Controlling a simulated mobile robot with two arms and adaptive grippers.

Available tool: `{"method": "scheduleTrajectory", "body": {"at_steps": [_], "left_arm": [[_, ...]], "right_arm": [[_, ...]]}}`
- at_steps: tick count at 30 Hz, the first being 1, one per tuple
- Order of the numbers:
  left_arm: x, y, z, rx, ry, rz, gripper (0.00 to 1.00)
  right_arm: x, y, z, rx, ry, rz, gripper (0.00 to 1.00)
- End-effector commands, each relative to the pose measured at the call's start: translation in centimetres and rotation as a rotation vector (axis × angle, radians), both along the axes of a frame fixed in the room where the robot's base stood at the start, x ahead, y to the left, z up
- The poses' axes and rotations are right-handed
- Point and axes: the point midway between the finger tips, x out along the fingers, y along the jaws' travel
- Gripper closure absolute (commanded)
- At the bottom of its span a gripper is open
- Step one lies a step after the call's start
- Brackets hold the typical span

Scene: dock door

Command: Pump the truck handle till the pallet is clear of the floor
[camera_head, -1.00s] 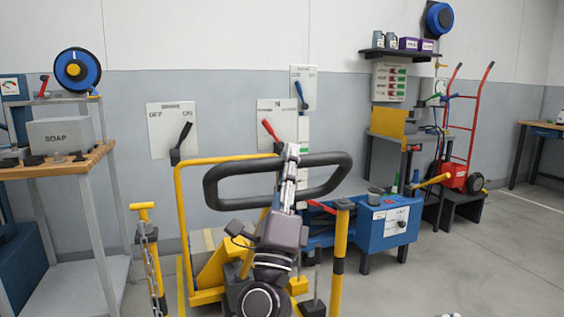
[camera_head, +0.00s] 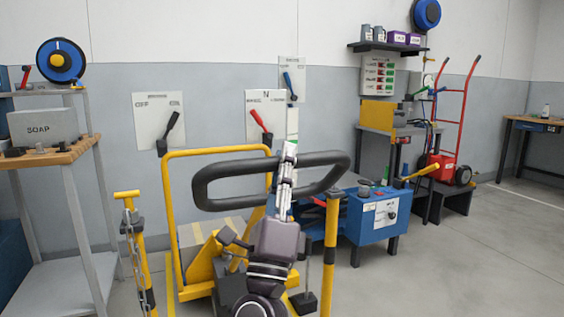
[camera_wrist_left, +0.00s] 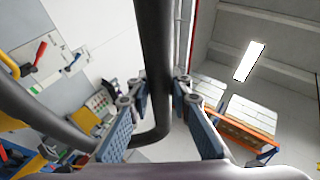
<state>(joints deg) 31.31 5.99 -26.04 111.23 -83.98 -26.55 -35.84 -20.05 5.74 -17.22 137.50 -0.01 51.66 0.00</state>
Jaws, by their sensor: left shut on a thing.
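The truck handle (camera_head: 213,201) is a dark loop in the middle of the head view, above the truck's yellow body (camera_head: 203,268). My left gripper (camera_head: 288,165) is shut on the handle's bar, right of the loop's middle. In the left wrist view the dark bar (camera_wrist_left: 153,40) passes between the fingers of my left gripper (camera_wrist_left: 158,92). Low behind the handle a pale striped surface (camera_head: 232,226) shows in part; I cannot tell whether it is the pallet. Any gap under a pallet is hidden. My right gripper is out of view.
Yellow posts stand left (camera_head: 128,198), with a chain, and right (camera_head: 331,250) of the truck. A blue machine (camera_head: 372,217) stands behind right. Wall switches (camera_head: 158,125) are behind. Floor at right (camera_head: 450,265) is clear.

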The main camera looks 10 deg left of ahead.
Motion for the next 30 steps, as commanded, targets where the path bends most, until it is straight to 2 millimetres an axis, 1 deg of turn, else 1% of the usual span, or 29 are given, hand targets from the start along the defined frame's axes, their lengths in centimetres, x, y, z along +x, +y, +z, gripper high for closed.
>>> {"method": "scheduleTrajectory", "body": {"at_steps": [1,5,6,10,20,23,26,30], "left_arm": [[0.1,-0.6,-0.4,0.009,0.007,-0.013,1.00],[0.1,-0.7,-0.3,0.009,0.007,-0.013,1.00],[0.1,-0.7,-0.3,0.009,0.007,-0.013,0.78],[0.1,-0.5,-0.2,0.006,0.005,-0.010,0.64],[-0.1,-0.2,-0.2,0.004,0.002,-0.005,0.63],[-0.6,-0.2,-1.0,0.003,0.005,-0.004,0.63],[-1.7,-0.2,-2.2,0.003,0.005,-0.004,0.63],[-3.8,-0.3,-4.5,0.006,0.006,-0.005,0.63]], "right_arm": [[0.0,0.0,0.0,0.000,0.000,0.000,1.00],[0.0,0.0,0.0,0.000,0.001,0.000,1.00],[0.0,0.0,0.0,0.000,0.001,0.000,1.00],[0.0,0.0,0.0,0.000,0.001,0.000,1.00],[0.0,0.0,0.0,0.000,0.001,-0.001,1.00],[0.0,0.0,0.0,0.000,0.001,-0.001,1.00],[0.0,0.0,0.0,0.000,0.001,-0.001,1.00],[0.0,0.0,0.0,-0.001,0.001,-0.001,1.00]]}}
